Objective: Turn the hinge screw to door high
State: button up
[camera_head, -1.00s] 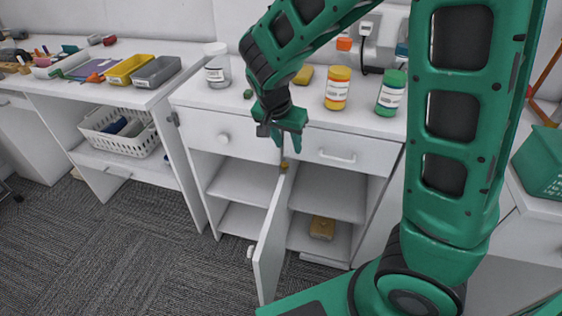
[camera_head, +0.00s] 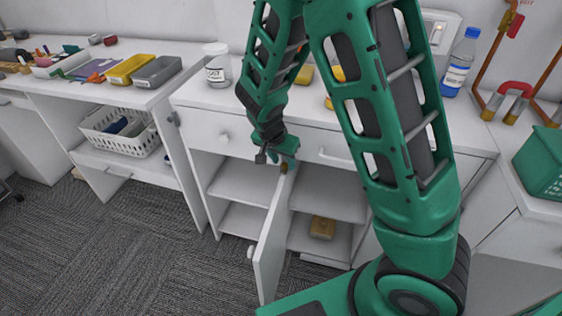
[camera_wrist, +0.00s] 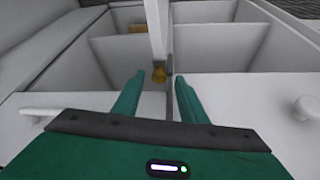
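The small brass hinge screw (camera_wrist: 159,73) shows in the wrist view at the top of the hinged edge of the white cabinet door (camera_wrist: 156,30). In the head view the door (camera_head: 272,245) stands swung open, almost edge-on, and the screw (camera_head: 284,168) is mostly hidden by my gripper (camera_head: 282,158). My gripper also fills the lower wrist view (camera_wrist: 159,85), with its two green fingers spread apart, one on each side of the line to the screw. Nothing is between the fingers; whether the tips touch the screw cannot be told.
The cabinet's open shelves (camera_head: 325,195) flank the door, with a tan block (camera_head: 322,228) on the lower right one. A drawer front with a bar handle (camera_head: 335,157) and one with a knob (camera_head: 224,138) sit above. A jar (camera_head: 217,66) stands on the counter.

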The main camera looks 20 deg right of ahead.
jog(key=shift+f, duration=0.25)
grip_shut()
jog(key=shift+w+a+r+m+g+h, duration=0.1)
jog(key=shift+w+m+g+h, duration=0.15)
jog(key=shift+m, duration=0.85)
jog(key=shift+w+a+m+g+h, duration=0.15)
jog(key=shift+m+g, duration=0.2)
jog(key=shift+m, duration=0.75)
grip_release()
jog(key=shift+d, duration=0.1)
